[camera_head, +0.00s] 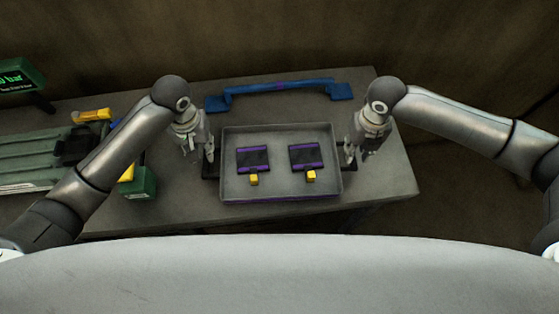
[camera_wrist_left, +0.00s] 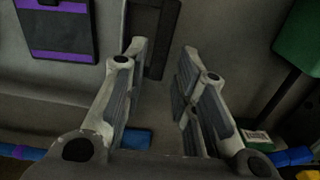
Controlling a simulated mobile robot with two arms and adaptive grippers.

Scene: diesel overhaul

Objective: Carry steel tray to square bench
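The steel tray (camera_head: 282,183) is a shallow grey rectangular pan on the workbench, holding two dark purple-edged plates (camera_head: 253,158), each with a small yellow block (camera_head: 311,175) by it. A dark handle sticks out at each side. My left gripper (camera_head: 209,150) is at the tray's left side, above the left handle. In the left wrist view its fingers (camera_wrist_left: 162,58) are open with a gap between them, and the black handle (camera_wrist_left: 157,38) lies beyond the tips. My right gripper (camera_head: 349,151) is at the right handle; its finger gap is too small to make out.
The workbench (camera_head: 388,185) has free room right of the tray. A blue bar-shaped part (camera_head: 280,87) lies behind it. A green box (camera_head: 141,184) and a grey-green ribbed part (camera_head: 35,158) are at left, with a display (camera_head: 18,78) at the back left.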

